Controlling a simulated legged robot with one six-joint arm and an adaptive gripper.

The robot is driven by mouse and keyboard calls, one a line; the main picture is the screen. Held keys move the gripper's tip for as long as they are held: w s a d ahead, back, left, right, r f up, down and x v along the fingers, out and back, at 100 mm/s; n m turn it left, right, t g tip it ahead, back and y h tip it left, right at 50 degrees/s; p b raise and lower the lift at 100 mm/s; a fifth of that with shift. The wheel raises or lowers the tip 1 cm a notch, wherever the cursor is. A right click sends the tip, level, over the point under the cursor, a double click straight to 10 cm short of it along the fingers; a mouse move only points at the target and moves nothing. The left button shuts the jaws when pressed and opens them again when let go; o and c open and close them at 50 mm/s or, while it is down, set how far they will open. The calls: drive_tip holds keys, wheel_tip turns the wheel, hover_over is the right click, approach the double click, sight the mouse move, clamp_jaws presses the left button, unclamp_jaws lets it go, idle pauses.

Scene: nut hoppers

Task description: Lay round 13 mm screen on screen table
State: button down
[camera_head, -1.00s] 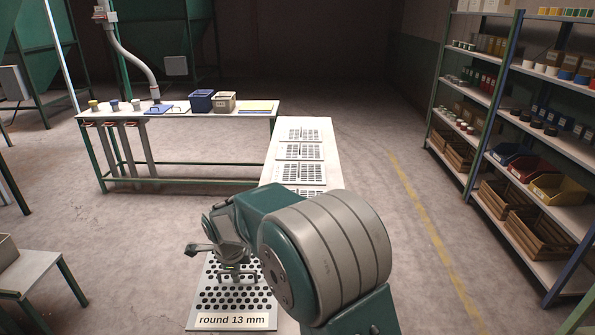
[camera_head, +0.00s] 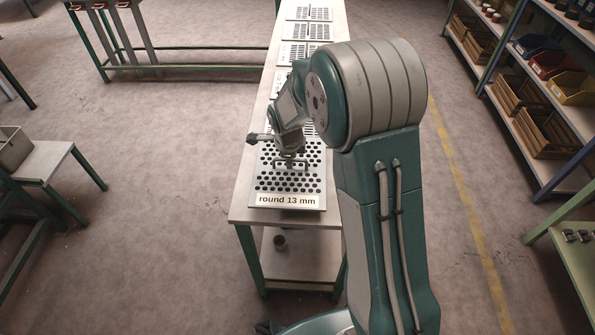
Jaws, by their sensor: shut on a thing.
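The round 13 mm screen (camera_head: 268,182) is a grey metal plate with round holes, a white label at its near edge reading "round 13 mm" and a small bar handle. It lies flat at the near end of a long pale table (camera_head: 244,213). I cannot tell whether it touches the top or hangs just above it. My gripper (camera_head: 290,160) is over the plate's middle, shut on its handle. My arm hides the plate's far right part. No label in view tells which table is the screen table.
Several other perforated plates (camera_head: 306,31) lie in a row further along the table. Another bench (camera_head: 180,71) stands at the back left, a small table (camera_head: 45,160) with a grey box (camera_head: 14,148) at left. Shelves (camera_head: 545,85) with bins stand at right. The floor between is clear.

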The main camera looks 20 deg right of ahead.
sight(297, 169)
drive_tip(key=shift+d+f, duration=0.8)
drive_tip(key=shift+f, duration=0.15)
drive_tip(key=f, duration=0.3)
drive_tip(key=shift+d+f, duration=0.25)
drive_tip(key=shift+f, duration=0.1)
drive_tip(key=c, duration=0.8)
unclamp_jaws()
drive_tip(key=shift+s, duration=0.1)
drive_tip(key=shift+o, duration=0.2)
